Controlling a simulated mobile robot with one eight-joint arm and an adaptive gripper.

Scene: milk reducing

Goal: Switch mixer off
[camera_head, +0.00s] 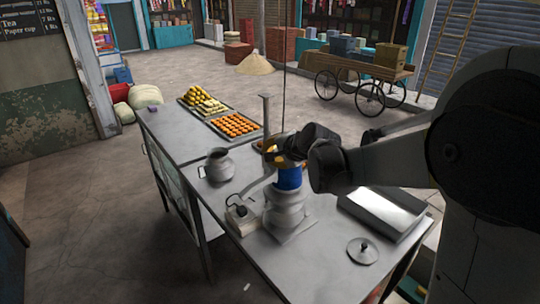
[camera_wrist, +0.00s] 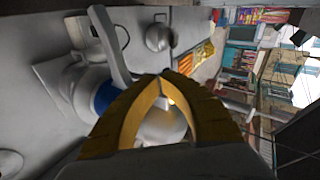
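The mixer stands on the metal table, a grey rounded metal body (camera_head: 286,212) on a square base with a blue band (camera_head: 289,178) near its top. The blue band (camera_wrist: 104,97) also shows in the wrist view, left of my fingers. A pale switch box (camera_head: 241,218) with a black plug and cord sits left of the mixer; it shows at the upper left of the wrist view (camera_wrist: 78,28). My gripper (camera_head: 272,150) is over the top of the mixer, hiding part of it. Its yellow fingers (camera_wrist: 162,78) meet at the tips, with a pale round shape visible between them.
A grey pot (camera_head: 219,165) stands behind the switch box. Trays of yellow food (camera_head: 203,101) and orange food (camera_head: 235,126) lie farther back. A flat metal box (camera_head: 384,211) and a round lid (camera_head: 362,251) lie on the right. The table front is clear.

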